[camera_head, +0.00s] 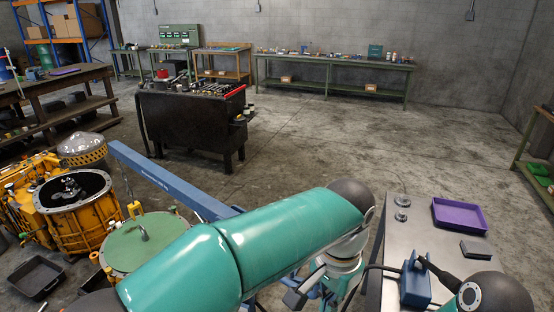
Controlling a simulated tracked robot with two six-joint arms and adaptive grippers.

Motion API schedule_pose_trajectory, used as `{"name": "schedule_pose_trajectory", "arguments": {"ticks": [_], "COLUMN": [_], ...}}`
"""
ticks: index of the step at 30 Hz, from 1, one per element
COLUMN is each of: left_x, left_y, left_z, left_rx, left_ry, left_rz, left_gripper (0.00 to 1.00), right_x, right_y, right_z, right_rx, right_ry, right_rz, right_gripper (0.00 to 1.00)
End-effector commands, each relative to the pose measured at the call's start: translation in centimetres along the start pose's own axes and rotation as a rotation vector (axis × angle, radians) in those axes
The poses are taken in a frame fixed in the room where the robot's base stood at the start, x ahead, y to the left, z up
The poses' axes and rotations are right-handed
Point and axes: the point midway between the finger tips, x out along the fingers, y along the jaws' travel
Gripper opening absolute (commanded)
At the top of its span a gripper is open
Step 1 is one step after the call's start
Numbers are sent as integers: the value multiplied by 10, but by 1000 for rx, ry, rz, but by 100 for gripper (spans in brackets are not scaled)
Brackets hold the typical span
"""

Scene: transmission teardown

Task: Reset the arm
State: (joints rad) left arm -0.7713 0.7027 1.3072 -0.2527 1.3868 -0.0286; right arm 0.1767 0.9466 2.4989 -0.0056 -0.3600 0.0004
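My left arm's teal link crosses the lower middle of the head view and ends in a dark round joint. Below that joint is a grey wrist, and part of my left gripper (312,288) shows as dark finger parts pointing down and left. The arm hides much of it, so I cannot tell whether it is open or shut. I see nothing held in it. A dark rounded part at the lower right corner looks like my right arm.
A grey table (400,245) at right holds a purple tray (459,215), a blue box (415,286) and small metal parts. A blue beam (170,182) runs behind my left arm. Orange transmission housings (75,222) stand at left. A black workbench (195,115) stands beyond; the floor at centre right is clear.

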Motion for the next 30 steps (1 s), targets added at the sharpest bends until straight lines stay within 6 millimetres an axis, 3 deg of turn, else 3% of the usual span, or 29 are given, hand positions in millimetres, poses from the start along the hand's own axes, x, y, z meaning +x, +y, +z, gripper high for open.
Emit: {"name": "schedule_pose_trajectory", "arguments": {"ticks": [2, 11, 14, 19, 23, 27, 30], "left_x": [4, 75, 104, 169, 239, 316, 352], "left_y": [-3, -32, -42, -61, -74, -75, -68], "left_z": [1, 4, 9, 28, 63, 123, 167], "left_rx": [-6, -94, -135, -240, -382, -607, -766], "left_ry": [-2, 14, 25, 44, 69, 109, 136], "left_rz": [3, 72, 101, 166, 235, 306, 329], "left_gripper": [0, 0, 0, 0, 0, 0, 0], "right_x": [0, 3, 4, 6, 9, 12, 14], "right_y": [0, 1, 1, 2, 3, 4, 5], "right_z": [0, 0, 0, 0, 0, 0, 0], "right_rx": [0, 0, 0, 0, 0, 0, 0], "right_ry": [-1, 1, 0, 0, 0, 0, 0], "right_rz": [0, 0, 0, 0, 0, 0, 0], "right_gripper": [0, 0, 0, 0, 0, 0, 0]}}
